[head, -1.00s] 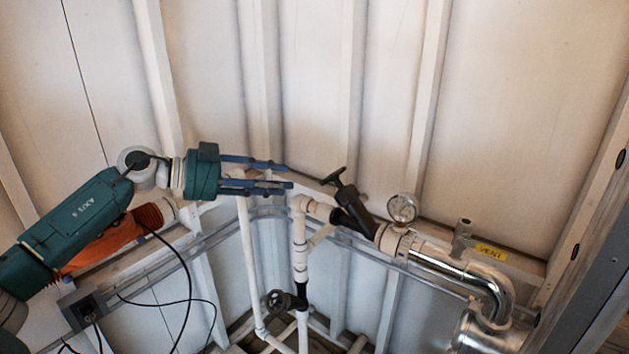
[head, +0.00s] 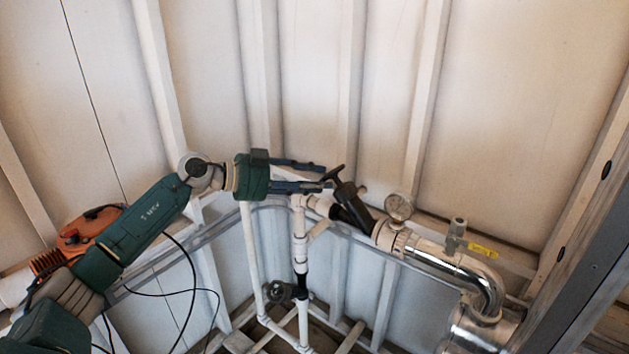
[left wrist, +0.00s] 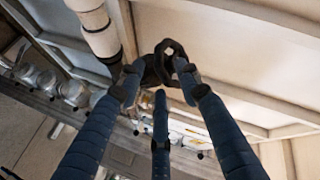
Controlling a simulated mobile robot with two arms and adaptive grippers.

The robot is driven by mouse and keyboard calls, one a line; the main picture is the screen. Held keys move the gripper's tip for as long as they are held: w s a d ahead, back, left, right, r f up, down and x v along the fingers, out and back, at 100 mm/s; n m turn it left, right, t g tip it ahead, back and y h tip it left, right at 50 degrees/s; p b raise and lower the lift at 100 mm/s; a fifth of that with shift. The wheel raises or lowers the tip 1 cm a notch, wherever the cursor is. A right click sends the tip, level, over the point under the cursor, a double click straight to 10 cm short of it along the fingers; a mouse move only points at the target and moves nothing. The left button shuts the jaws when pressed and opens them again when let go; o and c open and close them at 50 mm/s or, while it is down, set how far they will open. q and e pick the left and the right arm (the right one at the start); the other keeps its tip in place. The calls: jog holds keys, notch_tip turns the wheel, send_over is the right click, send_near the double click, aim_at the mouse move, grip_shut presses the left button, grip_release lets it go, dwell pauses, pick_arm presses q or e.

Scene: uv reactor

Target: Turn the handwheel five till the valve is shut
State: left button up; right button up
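A black handwheel (head: 334,176) sits on the slanted stem of a black valve (head: 352,205) in the white pipe run. No number shows on it. My left gripper (head: 322,176) is just left of this wheel, its blue fingers spread and pointing at it. In the left wrist view the dark wheel (left wrist: 158,64) is ahead between the tips of the two outer fingers, with the third finger below. The tips are very near the wheel; I cannot tell whether they touch. My right gripper is not in view.
A pressure gauge (head: 399,207) stands right of the valve, then a yellow vent label (head: 482,250) and a shiny bent pipe (head: 485,285). A second dark handwheel (head: 281,291) is lower down. An orange object (head: 88,232) lies behind my left arm. Wall ribs stand behind.

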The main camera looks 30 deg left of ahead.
pick_arm(q)
grip_shut()
jog(key=shift+w+a+f+m+g+h+b, duration=0.3)
jog(key=shift+m+h+b, duration=0.8)
jog(key=shift+b, duration=0.7)
jog(key=shift+w+a+f+m+g+h+b, duration=0.2)
jog(key=shift+m+g+h+b, duration=0.25)
jog(key=shift+m+h+b, duration=1)
jog(key=shift+w+a+f+m+g+h+b, duration=0.3)
jog(key=shift+m+h+b, duration=0.45)
jog(key=shift+b, duration=1.4)
jog(key=shift+d+g, duration=0.1)
jog(key=shift+g, duration=0.15)
jog(key=shift+o, duration=1)
grip_release()
jog(key=v, duration=1.2)
